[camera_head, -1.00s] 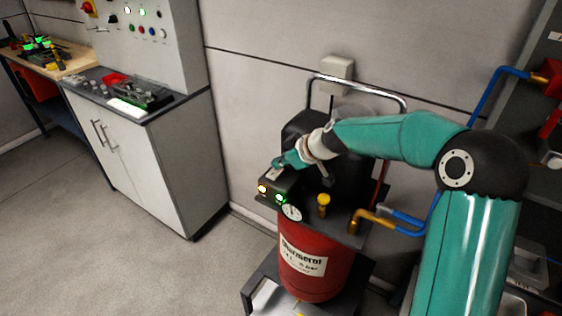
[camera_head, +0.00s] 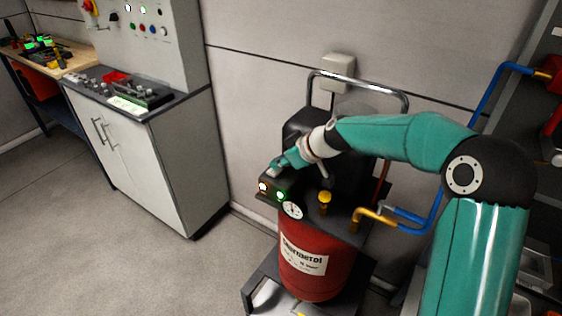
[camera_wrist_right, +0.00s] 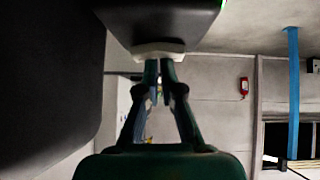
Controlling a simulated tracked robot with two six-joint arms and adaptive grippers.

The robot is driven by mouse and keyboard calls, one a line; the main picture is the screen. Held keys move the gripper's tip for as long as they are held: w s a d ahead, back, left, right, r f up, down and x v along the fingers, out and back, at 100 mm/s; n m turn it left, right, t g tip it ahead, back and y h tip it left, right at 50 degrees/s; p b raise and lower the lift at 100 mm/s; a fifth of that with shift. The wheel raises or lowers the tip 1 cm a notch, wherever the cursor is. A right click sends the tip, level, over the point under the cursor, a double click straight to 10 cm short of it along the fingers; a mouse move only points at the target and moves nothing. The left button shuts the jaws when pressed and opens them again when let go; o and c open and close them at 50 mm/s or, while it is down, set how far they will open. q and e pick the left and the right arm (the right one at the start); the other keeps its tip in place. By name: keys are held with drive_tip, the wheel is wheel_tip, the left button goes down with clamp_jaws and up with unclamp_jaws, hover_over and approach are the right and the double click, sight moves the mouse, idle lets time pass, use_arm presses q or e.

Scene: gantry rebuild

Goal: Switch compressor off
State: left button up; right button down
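The compressor (camera_head: 318,262) has a red tank, a black motor housing and a round gauge (camera_head: 292,210). Its dark switch box (camera_head: 268,190) at the front left shows a pale-yellow lamp and a green lamp, both lit. My right gripper (camera_head: 276,170) is at the top of this box, its tips small in the head view. In the right wrist view, the fingers of my right gripper (camera_wrist_right: 160,66) come together with a narrow gap, at a pale switch-like piece (camera_wrist_right: 158,50) on the dark box (camera_wrist_right: 160,18). They seem to touch it, not grasp it. My left gripper is not in view.
A chrome handle (camera_head: 356,78) arches behind the compressor. A yellow knob (camera_head: 325,197) and a brass outlet with a blue hose (camera_head: 428,218) are on its right side. A white cabinet (camera_head: 150,172) stands at left; the floor between is clear.

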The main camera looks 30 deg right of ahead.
sight(278, 171)
drive_tip(key=shift+s+a+f, duration=0.1)
drive_tip(key=shift+a+f, duration=0.05)
drive_tip(key=shift+f, duration=0.1)
drive_tip(key=shift+r+p, duration=0.35)
drive_tip(key=shift+r, duration=0.2)
wheel_tip(278, 171, up, 3)
drive_tip(key=shift+r+p, duration=0.1)
drive_tip(key=shift+p, duration=0.7)
drive_tip(key=b+v, duration=0.2)
drive_tip(key=v, duration=0.8)
